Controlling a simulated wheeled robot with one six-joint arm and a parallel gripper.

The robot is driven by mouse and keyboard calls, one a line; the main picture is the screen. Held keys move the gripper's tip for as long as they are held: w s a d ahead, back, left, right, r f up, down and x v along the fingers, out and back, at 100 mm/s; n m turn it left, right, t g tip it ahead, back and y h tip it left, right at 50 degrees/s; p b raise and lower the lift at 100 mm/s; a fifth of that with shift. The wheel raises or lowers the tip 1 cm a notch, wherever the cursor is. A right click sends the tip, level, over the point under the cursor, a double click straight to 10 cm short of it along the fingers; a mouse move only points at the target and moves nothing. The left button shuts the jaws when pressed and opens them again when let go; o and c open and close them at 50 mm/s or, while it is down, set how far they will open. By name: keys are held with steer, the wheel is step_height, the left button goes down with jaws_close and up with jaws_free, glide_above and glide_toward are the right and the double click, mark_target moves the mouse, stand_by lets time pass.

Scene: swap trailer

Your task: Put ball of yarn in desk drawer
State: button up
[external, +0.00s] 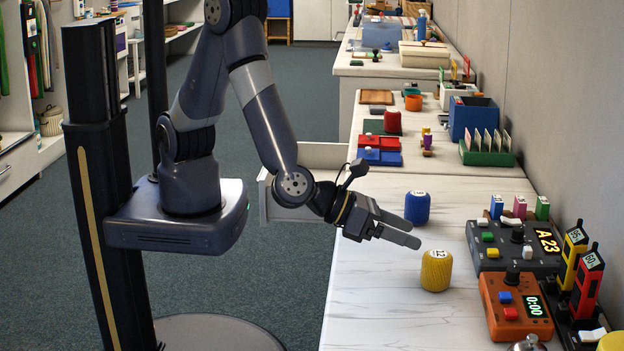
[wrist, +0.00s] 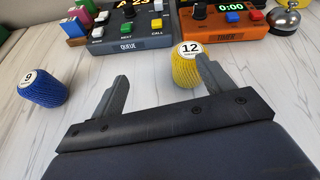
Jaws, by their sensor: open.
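A yellow, yarn-textured rounded cylinder (external: 436,272) with a white "12" label on top stands on the white desk. A similar blue one (external: 417,208) stands behind it; its "9" label shows in the wrist view. My gripper (external: 412,231) is open and empty above the desk, near both. In the wrist view, the yellow one (wrist: 184,70) is beyond the right finger, which partly covers it; the blue one (wrist: 40,91) is left of the left finger.
A dark queue device (external: 500,262), an orange timer (external: 500,325) and a bell (external: 529,343) line the desk's right side by the wall. Stamps, boxes and trays fill the desks farther back. The white desktop (external: 375,310) left of the yellow cylinder is clear.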

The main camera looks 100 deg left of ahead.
steer(key=w+a+r+n+g+y+p, duration=0.2)
steer(key=w+a+n+g+y, duration=0.25)
steer(key=n, duration=0.55)
step_height(320, 180, up, 4)
steer(key=n+g+h+p, duration=0.3)
steer(key=n+g+h, duration=0.4)
steer(key=n, duration=0.8)
glide_above(438, 253)
steer(key=s+a, duration=0.1)
steer(key=a, duration=0.1)
steer(key=shift+d+f+g+y, duration=0.15)
steer(key=shift+d+g+y, duration=0.1)
steer(key=shift+g+y, duration=0.25)
steer(key=shift+d+f, duration=0.1)
steer(key=shift+f, duration=0.1)
steer(key=f, duration=0.5)
steer(key=shift+w+d, duration=0.25)
steer(key=shift+d, duration=0.1)
steer(key=shift+w+d+f+p, duration=0.1)
steer(key=shift+d+f+p, duration=0.05)
steer(key=shift+f, duration=0.7)
steer(key=shift+w+d+f+p, duration=0.15)
steer(key=shift+f+p, duration=0.05)
steer(key=shift+f, duration=0.65)
steer(key=shift+w+d+f+p, duration=0.1)
steer(key=shift+d+f+p, duration=0.05)
steer(key=shift+f, duration=0.7)
steer(key=shift+c, duration=0.6)
